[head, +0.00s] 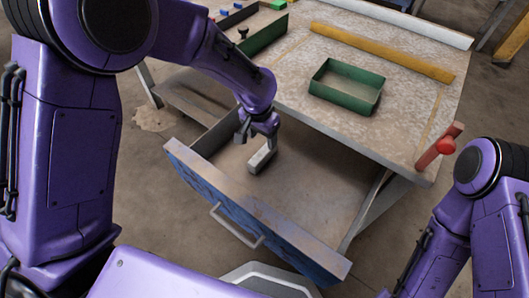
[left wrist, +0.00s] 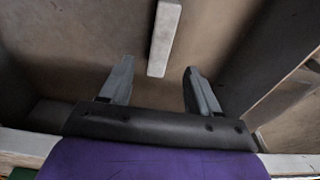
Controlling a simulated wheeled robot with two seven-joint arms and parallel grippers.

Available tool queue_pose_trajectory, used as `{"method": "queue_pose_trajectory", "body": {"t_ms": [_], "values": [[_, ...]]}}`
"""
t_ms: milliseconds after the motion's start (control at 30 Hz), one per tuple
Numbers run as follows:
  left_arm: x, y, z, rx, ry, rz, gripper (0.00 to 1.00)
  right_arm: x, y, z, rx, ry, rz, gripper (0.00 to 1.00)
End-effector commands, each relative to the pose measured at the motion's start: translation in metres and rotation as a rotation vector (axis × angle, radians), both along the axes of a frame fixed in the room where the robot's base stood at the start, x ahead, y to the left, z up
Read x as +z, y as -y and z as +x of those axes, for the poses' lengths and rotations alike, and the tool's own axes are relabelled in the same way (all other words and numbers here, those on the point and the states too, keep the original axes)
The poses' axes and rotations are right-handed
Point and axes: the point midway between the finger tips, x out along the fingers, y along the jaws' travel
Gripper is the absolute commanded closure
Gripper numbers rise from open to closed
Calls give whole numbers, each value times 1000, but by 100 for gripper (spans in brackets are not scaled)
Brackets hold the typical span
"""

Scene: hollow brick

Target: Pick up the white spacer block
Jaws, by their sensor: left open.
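The white spacer block (head: 263,156) is a narrow pale bar inside the open drawer (head: 252,222). In the left wrist view the block (left wrist: 164,38) runs from the top edge down to near the level of my fingertips, between the two finger lines. My left gripper (head: 245,137) reaches into the drawer just above and beside the block. In the left wrist view my left gripper (left wrist: 157,67) has its fingers wide apart with nothing between them. Whether the fingers touch the block is not clear. My right gripper is out of view.
The table above the drawer holds a green tray (head: 345,99), a yellow bar (head: 383,52) and a long white bar (head: 410,22). The drawer walls stand around my left gripper; the drawer floor right of the block is bare.

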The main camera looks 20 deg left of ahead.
Motion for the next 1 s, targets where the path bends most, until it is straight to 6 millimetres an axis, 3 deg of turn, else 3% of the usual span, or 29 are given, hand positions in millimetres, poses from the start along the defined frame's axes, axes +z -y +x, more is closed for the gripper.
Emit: {"method": "queue_pose_trajectory", "body": {"t_ms": [33,100,267,433,700,733,900,1000], "values": [[-16,1,1,-1,-3,1,38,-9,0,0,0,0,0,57],[-29,1,2,-1,-2,1,38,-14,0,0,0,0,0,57],[-47,0,3,0,-1,0,38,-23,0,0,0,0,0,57],[-80,-1,4,1,-2,1,38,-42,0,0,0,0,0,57],[-85,-1,6,2,1,0,38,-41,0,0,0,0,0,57],[-85,-1,6,3,1,0,45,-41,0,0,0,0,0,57],[-85,-1,6,3,0,1,95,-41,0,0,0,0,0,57],[-84,-1,5,3,1,0,95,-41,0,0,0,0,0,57]]}}
